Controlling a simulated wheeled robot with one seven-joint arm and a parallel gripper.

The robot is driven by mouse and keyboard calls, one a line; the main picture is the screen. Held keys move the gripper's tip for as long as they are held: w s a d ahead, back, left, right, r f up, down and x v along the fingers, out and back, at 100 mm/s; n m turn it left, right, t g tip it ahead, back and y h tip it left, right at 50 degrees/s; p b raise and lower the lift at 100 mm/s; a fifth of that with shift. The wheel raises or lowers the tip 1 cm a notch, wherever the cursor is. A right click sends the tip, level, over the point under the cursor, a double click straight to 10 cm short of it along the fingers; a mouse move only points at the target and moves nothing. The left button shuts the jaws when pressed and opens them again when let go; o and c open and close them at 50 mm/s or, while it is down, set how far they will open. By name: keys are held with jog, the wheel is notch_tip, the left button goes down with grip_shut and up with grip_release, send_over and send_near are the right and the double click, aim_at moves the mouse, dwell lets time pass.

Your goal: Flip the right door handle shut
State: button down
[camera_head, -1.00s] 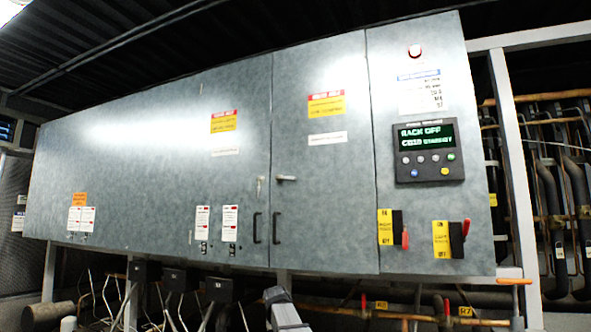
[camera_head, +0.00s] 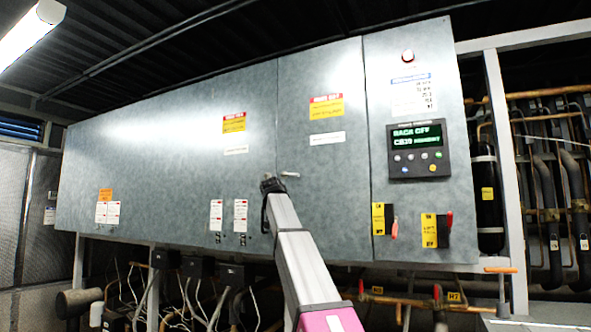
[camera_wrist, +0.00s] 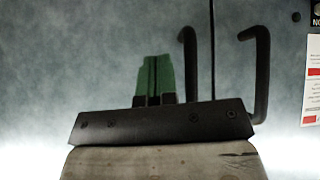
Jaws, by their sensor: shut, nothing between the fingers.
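The right door handle (camera_head: 290,174) is a small silver lever on the narrower right door (camera_head: 322,200), near its left edge. It lies roughly horizontal in the head view. My gripper (camera_head: 270,183) is raised in front of the door seam, just left of and slightly below this lever; I cannot tell if they touch. In the wrist view my gripper's green fingers (camera_wrist: 154,75) are shut together and empty. The lever does not show in that view. The left door's small lever is hidden behind my gripper in the head view.
Two black pull handles, one (camera_wrist: 187,65) and another (camera_wrist: 260,75), flank the seam in the wrist view. A control panel (camera_head: 418,149) and red-handled switches (camera_head: 435,230) are on the right cabinet section. Pipes and cables run below the cabinet.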

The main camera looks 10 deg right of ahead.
jog(key=m+t, duration=0.1)
jog(key=m, duration=0.1)
send_near(285, 174)
notch_tip(285, 174, down, 8)
jog(key=d, duration=0.2)
jog(key=s+r, duration=0.3)
jog(key=r, duration=0.3)
jog(key=s+r+t+h, duration=0.1)
jog(key=s+r, duration=0.2)
jog(key=r, duration=0.4)
jog(key=shift+d+m, duration=0.3)
jog(key=shift+m, duration=0.1)
jog(key=shift+w+f, duration=0.1)
jog(key=x, duration=0.9)
jog(key=shift+d, duration=0.2)
jog(key=f, duration=0.2)
jog(key=w+f, duration=0.1)
jog(key=shift+d+f, duration=0.1)
jog(key=shift+d, duration=0.15)
jog(key=shift+w+f, duration=0.25)
jog(key=shift+f, duration=0.25)
